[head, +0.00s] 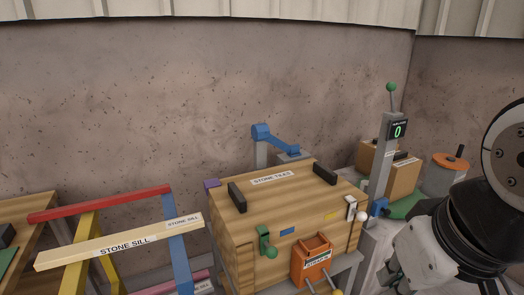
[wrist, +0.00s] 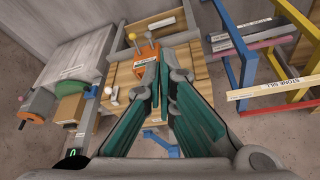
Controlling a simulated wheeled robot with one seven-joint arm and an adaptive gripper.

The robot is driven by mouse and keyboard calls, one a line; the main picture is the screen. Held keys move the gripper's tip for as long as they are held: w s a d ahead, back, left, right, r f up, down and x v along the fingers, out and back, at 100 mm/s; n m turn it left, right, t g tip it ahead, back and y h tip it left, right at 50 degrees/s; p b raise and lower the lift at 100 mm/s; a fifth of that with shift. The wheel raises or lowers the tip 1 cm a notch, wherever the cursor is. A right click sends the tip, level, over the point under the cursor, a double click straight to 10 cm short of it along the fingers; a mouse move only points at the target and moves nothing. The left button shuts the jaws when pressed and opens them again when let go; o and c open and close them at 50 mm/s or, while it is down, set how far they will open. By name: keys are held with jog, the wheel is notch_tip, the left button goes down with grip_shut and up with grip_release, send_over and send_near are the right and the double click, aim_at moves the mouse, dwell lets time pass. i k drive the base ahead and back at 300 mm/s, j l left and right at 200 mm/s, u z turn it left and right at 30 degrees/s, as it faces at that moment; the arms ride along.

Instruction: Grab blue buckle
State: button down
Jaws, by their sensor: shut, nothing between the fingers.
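Several blue parts show, and I cannot tell for certain which is the buckle. A small blue block (head: 378,207) sits at the right of the wooden crate, by the grey post. A flat blue patch (head: 287,231) is on the crate's front face. A blue lever arm (head: 278,139) stands behind the crate; a blue part (wrist: 163,148) shows beneath my gripper in the wrist view. My gripper (wrist: 163,68) is shut and empty, its teal-padded fingers over the crate, hiding part of it. Its fingers are out of the head view.
The wooden crate (head: 255,202) has black handles, a green latch (head: 265,241) and a white latch (head: 351,207). An orange box (head: 311,261) is at its front. A coloured frame (head: 120,230) stands left. The grey post (head: 384,160) rises at right. A wall is behind.

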aim_at(295, 151)
jog(key=i+l+u, duration=0.1)
jog(key=i+l, duration=0.35)
jog(key=l, duration=0.15)
jog(key=i+l+u, duration=0.25)
jog(key=i+l, duration=0.15)
jog(key=l, duration=0.25)
jog(key=i+l, duration=0.15)
jog(key=l, duration=0.2)
jog(key=i+l+u, duration=0.15)
jog(key=l, duration=0.2)
jog(key=i+l+u, duration=0.1)
jog(key=l, duration=0.25)
jog(key=i+l+u, duration=0.1)
jog(key=i+l, duration=0.15)
jog(key=l, duration=0.15)
